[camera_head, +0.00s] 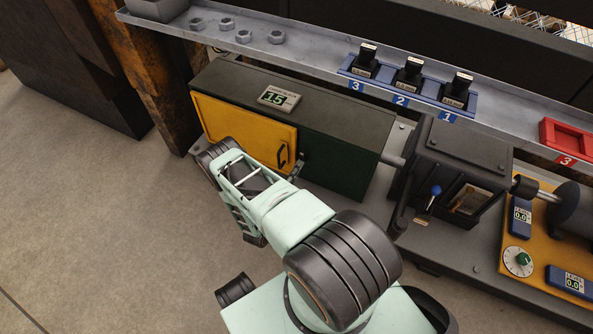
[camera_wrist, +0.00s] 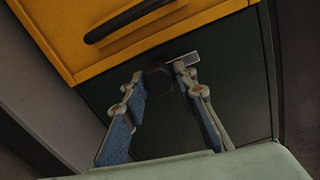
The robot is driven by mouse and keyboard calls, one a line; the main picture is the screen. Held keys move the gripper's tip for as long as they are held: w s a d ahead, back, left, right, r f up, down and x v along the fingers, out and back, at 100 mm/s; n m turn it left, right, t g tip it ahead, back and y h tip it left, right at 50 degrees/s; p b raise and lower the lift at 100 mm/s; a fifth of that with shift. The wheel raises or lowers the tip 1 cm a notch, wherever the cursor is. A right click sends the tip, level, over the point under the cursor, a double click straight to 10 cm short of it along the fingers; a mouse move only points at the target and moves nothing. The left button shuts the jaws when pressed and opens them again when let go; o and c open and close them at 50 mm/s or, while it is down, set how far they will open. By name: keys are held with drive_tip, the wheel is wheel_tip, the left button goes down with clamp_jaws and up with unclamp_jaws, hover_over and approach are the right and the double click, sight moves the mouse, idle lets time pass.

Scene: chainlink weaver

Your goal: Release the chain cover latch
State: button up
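The chain cover is a yellow panel (camera_head: 240,128) with a black handle (camera_head: 283,155), set in the front of a dark green box (camera_head: 325,135). It looks closed. A small latch (camera_head: 298,169) sits by its lower right corner. In the wrist view the yellow cover (camera_wrist: 100,45) fills the top, and the latch shows as a dark knob (camera_wrist: 158,80) with a light metal plate (camera_wrist: 186,60) below the cover's edge. My gripper (camera_wrist: 160,78) is open, with its fingertips on either side of the knob; contact is unclear. My arm hides my gripper in the head view.
A grey shelf (camera_head: 310,50) above holds several nuts and a blue rack with black blocks. A dark machine box (camera_head: 452,165) with a blue-knobbed lever stands right of the green box. A yellow control panel (camera_head: 545,250) is farther right. Floor at left is clear.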

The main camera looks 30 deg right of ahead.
drive_tip(key=o, duration=0.4)
drive_tip(key=shift+c, duration=0.2)
drive_tip(key=o, duration=0.7)
wheel_tip(320, 180, up, 9)
drive_tip(key=shift+w+r, duration=0.1)
drive_tip(key=shift+r, duration=0.05)
drive_tip(key=shift+c, duration=0.2)
drive_tip(key=shift+r, duration=0.5)
drive_tip(key=c, duration=0.7)
drive_tip(key=shift+o, duration=0.2)
drive_tip(key=shift+f, duration=0.15)
